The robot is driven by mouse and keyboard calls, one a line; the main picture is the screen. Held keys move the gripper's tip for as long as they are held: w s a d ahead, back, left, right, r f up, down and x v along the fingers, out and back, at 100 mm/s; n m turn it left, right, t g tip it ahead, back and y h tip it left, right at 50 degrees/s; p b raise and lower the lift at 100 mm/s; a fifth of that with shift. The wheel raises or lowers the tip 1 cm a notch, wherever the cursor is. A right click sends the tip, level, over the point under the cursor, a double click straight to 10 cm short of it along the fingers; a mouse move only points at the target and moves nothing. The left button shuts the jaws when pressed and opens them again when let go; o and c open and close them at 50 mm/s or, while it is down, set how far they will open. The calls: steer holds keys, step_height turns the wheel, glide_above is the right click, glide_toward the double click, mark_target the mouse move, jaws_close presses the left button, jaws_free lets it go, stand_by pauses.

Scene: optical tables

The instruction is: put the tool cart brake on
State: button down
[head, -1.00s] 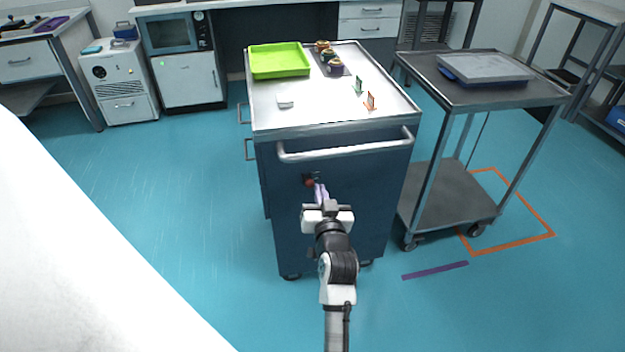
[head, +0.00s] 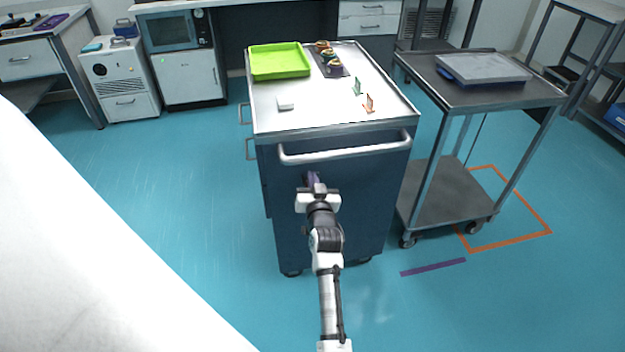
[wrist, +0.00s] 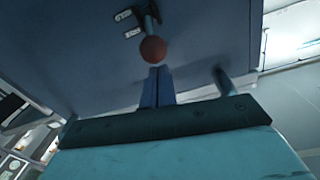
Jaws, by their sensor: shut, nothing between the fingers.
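The tool cart (head: 335,215) is dark blue with a white top and a silver push bar (head: 345,148) across its near end. In the wrist view, a brake lever with a red ball knob (wrist: 152,49) stands on the cart's panel, beside two small label plates (wrist: 127,23) whose text I cannot read. My gripper (head: 312,178) is in front of the near panel, below the push bar, and hides the knob in the head view. Its fingers also show in the wrist view (wrist: 157,75), shut and empty, with the tips close to the knob; I cannot tell whether they touch it.
A green tray (head: 280,62), a dark mat with small items (head: 330,62) and small cards lie on the cart top. A grey two-shelf cart (head: 450,190) stands close on the right, partly over an orange floor outline (head: 510,241). Floor to the left is clear.

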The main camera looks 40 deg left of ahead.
steer(key=shift+s+f, duration=0.1)
steer(key=shift+f, duration=0.25)
steer(key=shift+f+b, duration=0.1)
steer(key=shift+b, duration=0.2)
steer(key=shift+s+d+f+b, duration=0.1)
steer(key=shift+d+f+b, duration=0.05)
steer(key=shift+b, duration=0.55)
